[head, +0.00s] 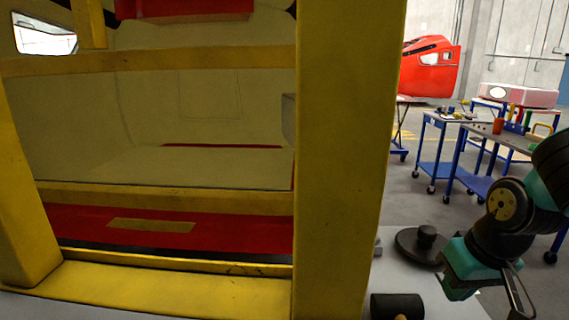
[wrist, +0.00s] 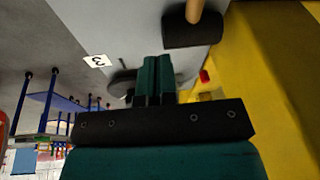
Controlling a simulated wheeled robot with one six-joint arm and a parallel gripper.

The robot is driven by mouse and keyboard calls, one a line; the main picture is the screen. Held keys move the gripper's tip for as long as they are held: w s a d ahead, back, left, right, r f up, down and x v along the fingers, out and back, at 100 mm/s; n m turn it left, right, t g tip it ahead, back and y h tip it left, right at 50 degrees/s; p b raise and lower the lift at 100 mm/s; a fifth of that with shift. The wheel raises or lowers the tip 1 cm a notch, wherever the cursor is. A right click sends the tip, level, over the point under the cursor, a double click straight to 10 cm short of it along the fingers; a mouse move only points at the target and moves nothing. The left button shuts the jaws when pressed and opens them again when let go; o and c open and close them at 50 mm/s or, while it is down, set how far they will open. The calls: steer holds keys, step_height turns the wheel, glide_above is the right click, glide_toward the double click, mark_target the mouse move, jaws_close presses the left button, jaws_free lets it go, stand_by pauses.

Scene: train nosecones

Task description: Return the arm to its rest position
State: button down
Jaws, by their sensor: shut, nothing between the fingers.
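My gripper (wrist: 157,62) shows in the wrist view with its two teal fingers pressed together and nothing between them. It points over a grey surface (wrist: 115,25). My teal and black arm (head: 508,210) is folded at the right of the head view, to the right of a yellow post. I cannot make out the fingertips in the head view.
A yellow frame (head: 345,150) stands close in front, with a red and cream nosecone (head: 165,110) behind it. A mallet's black head (head: 397,306) and a black disc with a knob (head: 420,245) lie near my arm. Blue trolleys (head: 435,150) stand behind.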

steer(key=s+a+r+n+g+y, duration=0.2)
steer(key=s+a+r+n, duration=0.4)
steer(key=s+a, duration=0.7)
steer(key=shift+s+r+n+g+y, duration=0.3)
steer(key=shift+s+r+g+y, duration=0.15)
steer(key=shift+r, duration=0.5)
